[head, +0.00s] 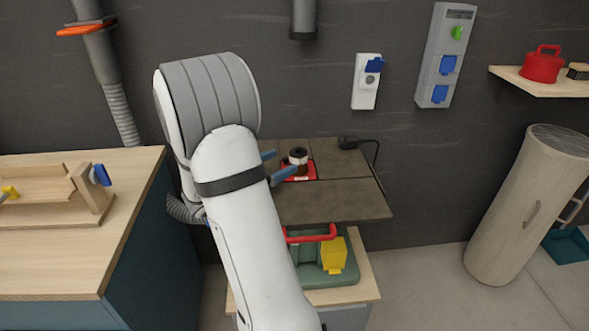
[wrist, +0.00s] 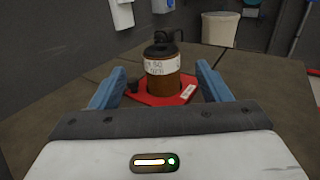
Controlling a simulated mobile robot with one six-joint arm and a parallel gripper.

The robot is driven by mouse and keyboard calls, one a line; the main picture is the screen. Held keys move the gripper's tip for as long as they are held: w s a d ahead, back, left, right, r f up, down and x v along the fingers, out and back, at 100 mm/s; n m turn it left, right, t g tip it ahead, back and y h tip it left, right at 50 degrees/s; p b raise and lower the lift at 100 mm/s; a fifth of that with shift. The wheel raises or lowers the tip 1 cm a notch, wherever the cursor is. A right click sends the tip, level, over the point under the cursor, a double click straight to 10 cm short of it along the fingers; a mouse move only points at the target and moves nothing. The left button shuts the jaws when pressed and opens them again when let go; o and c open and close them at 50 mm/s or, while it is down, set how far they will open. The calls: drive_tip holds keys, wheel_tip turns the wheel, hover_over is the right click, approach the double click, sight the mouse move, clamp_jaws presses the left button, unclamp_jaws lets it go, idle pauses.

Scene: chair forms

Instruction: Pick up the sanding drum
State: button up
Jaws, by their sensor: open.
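The sanding drum (head: 299,164) is a small upright brown cylinder with a dark top and a white band. It stands on a red plate (head: 311,175) on the dark tabletop. In the wrist view the drum (wrist: 161,82) shows lettering on its white label and a dark fitting on top. My gripper (wrist: 161,70) is open and empty, with one blue finger to each side of the drum in the picture. Both fingers look apart from it. In the head view my gripper (head: 286,162) is just left of the drum; my arm hides part of the tabletop.
A black plug-like item (head: 348,142) with a cord lies at the table's back edge. Below the tabletop, a green case (head: 312,274) with a red handle and a yellow block (head: 334,255) sit on a cabinet. A wooden workbench (head: 70,250) stands left. The tabletop's front right is clear.

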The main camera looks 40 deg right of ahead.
sight(291, 158)
drive_tip(key=shift+s+d+f, duration=0.15)
drive_tip(key=shift+s+d, duration=0.05)
drive_tip(key=shift+d, duration=0.8)
drive_tip(key=d, duration=0.5)
drive_tip(key=shift+s+d+p, duration=0.25)
drive_tip(key=shift+p, duration=0.1)
drive_tip(key=c, duration=1.1)
drive_tip(key=shift+c, duration=0.2)
